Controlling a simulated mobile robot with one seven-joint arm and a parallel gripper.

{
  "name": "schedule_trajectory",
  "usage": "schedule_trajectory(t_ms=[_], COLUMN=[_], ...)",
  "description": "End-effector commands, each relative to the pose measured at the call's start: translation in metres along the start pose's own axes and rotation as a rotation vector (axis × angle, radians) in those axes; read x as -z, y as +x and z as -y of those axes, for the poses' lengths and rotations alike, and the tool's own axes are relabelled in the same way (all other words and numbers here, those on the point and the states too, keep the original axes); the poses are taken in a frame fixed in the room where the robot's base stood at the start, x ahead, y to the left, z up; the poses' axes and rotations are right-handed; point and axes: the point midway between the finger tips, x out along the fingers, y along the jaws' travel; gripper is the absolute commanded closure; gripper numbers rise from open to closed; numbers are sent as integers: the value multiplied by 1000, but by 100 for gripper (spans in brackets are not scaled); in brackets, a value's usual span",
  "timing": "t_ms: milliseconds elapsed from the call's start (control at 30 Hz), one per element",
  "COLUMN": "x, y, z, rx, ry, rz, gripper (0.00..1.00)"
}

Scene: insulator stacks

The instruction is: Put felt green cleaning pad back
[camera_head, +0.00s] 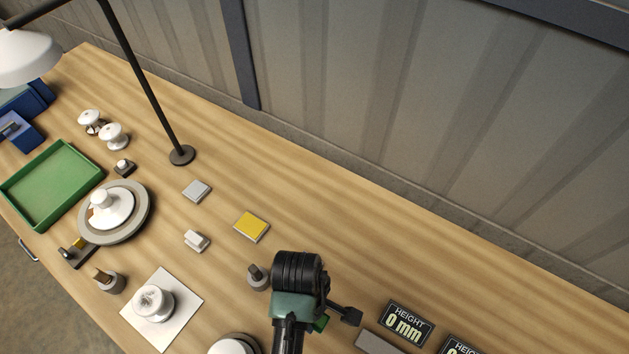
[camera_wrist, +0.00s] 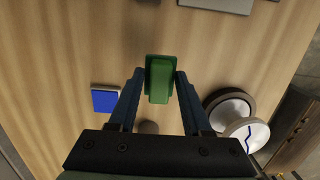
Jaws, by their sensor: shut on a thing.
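The green felt cleaning pad (camera_wrist: 159,80) is a small green block. It sits between the two fingers of my gripper (camera_wrist: 160,88) in the wrist view, and the fingers are shut on its sides. In the head view only a small green corner of the pad (camera_head: 321,323) shows beside my arm, which hides the rest. A blue square pad (camera_wrist: 105,101) lies left of my gripper in the wrist view. A yellow pad (camera_head: 251,226) and a grey pad (camera_head: 196,190) lie on the table.
A white insulator (camera_wrist: 244,128) on a round dark base stands right of my gripper in the wrist view. A height display (camera_head: 397,322) and grey plate (camera_head: 378,343) are at the lower right. A lamp (camera_head: 182,155), turntable (camera_head: 139,220) and green tray (camera_head: 50,185) stand left.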

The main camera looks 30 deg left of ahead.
Motion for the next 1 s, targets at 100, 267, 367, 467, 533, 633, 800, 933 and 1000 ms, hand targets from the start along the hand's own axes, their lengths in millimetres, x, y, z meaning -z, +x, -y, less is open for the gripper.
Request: schedule_trajectory(t_ms=[100, 267, 367, 467, 533, 633, 800, 933, 1000], x=[2, 4, 6, 7, 8, 8, 8, 8, 8], y=[16, 31, 46, 58, 62, 63, 63, 67, 66], z=[0, 0, 0, 0, 0, -1, -1, 0, 0], rx=[2, 1, 2, 1, -1, -1, -1, -1, -1], ry=[1, 2, 3, 3, 3, 3, 4, 4, 4], rz=[0, 0, 0, 0, -1, -1, -1, -1, -1], gripper=[96, 96, 96, 96, 96, 96, 96, 96, 38])
